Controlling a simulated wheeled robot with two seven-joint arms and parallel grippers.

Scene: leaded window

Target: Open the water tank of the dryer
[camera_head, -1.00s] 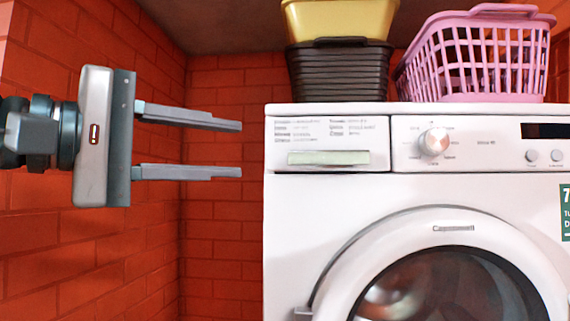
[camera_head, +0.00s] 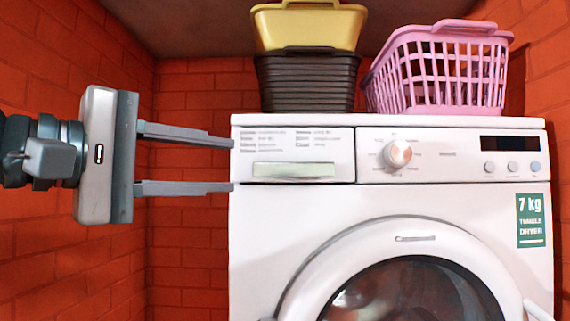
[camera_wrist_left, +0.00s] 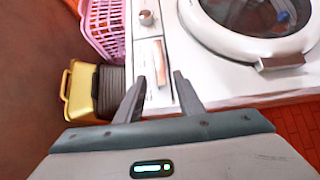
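The white dryer (camera_head: 255,215) stands at the right of the head view. Its water tank drawer (camera_head: 325,146) is the panel at the upper left of the front, with a pale handle strip (camera_head: 293,170); it looks shut. The drawer front also shows in the left wrist view (camera_wrist_left: 157,75), ahead of the fingers. My left gripper (camera_head: 233,165) comes in from the left, open and empty, one finger above the other. In the head view its fingertips reach the dryer's left edge, left of the handle; I cannot tell whether they touch. My right gripper is not in view.
A yellow basket (camera_head: 308,27) sits on a dark basket (camera_head: 307,82) on the dryer top, beside a pink basket (camera_head: 440,70). A dial (camera_head: 397,154) and buttons are right of the drawer. The round door (camera_head: 410,238) is below. Red brick walls (camera_head: 190,230) stand behind and left.

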